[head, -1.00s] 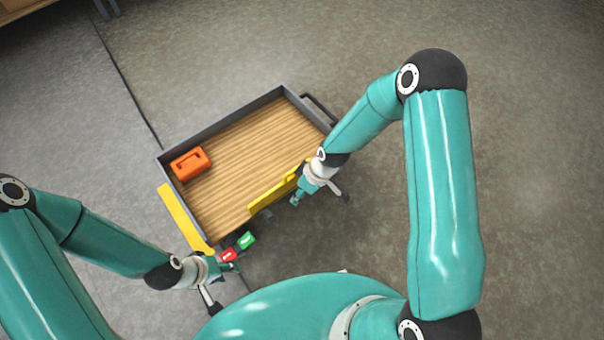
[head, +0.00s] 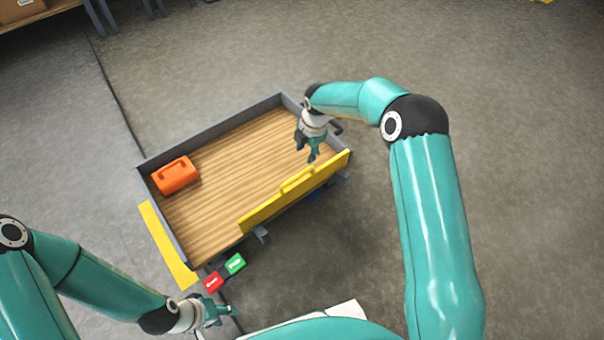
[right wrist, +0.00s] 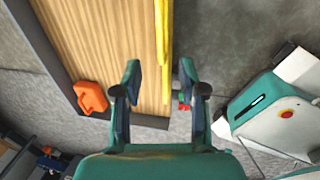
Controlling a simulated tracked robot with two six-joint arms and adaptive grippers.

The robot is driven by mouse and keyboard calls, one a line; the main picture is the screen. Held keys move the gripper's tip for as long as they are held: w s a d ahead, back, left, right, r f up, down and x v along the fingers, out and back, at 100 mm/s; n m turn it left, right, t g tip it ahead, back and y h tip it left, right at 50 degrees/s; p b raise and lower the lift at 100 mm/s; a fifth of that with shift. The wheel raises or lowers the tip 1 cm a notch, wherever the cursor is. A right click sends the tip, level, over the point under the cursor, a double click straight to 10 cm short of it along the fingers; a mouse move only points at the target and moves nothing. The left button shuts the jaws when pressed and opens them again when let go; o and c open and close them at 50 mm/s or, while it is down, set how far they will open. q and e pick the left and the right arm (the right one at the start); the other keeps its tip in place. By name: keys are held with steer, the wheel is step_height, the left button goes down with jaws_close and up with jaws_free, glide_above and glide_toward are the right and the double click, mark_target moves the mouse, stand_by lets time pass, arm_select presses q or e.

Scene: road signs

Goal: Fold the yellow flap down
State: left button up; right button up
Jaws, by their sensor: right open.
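The yellow flap (head: 293,196) stands up along the near long side of the wood-floored cart (head: 141,170), with a raised handle on its top edge. My right gripper (head: 313,155) is open and empty, over the cart floor on the inner side of the flap, near its right end. In the right wrist view the flap (right wrist: 164,35) runs up the picture between the two open fingers (right wrist: 160,78); contact cannot be told. My left gripper (head: 222,311) is low at the left, apart from the cart; its fingers are too small to read.
An orange case (head: 176,176) sits in the cart's left corner; it also shows in the right wrist view (right wrist: 90,98). A second yellow panel (head: 168,244) lies along the cart's left side.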

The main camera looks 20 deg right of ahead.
mark_target(301, 173)
steer(key=f+b, duration=0.1)
steer(key=f, duration=0.3)
steer(key=w+f+b, duration=0.1)
steer(key=f, duration=0.4)
steer(key=w+a+f+b, duration=0.1)
steer(key=f+b, duration=0.1)
steer(key=f, duration=0.2)
steer(key=shift+w+f, duration=0.15)
steer(key=shift+w, duration=0.1)
jaws_close()
steer(key=shift+d, duration=0.15)
